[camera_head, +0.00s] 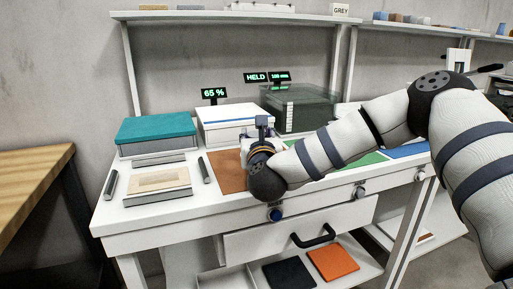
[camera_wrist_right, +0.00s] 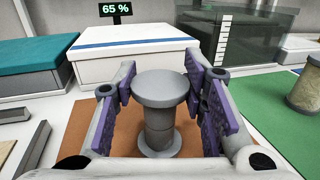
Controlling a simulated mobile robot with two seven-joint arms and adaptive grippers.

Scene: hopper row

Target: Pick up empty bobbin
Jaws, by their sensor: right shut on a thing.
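The bobbin (camera_wrist_right: 158,122) is a bare grey spool with a wide round top flange, upright in the right wrist view. My right gripper (camera_head: 262,128) is shut on it, with purple finger pads on both sides of it. It is over the brown mat (camera_head: 228,170); I cannot tell whether its base touches the mat. In the head view my wrist and fingers hide most of it. My left gripper is not in view.
A white box (camera_head: 230,126) with a 65 % display and a clear tank (camera_head: 305,110) stand behind the mat. A teal-lidded box (camera_head: 156,132) is at left. Another bobbin (camera_wrist_right: 306,92) stands on the green mat (camera_wrist_right: 265,110). A drawer (camera_head: 270,240) is below.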

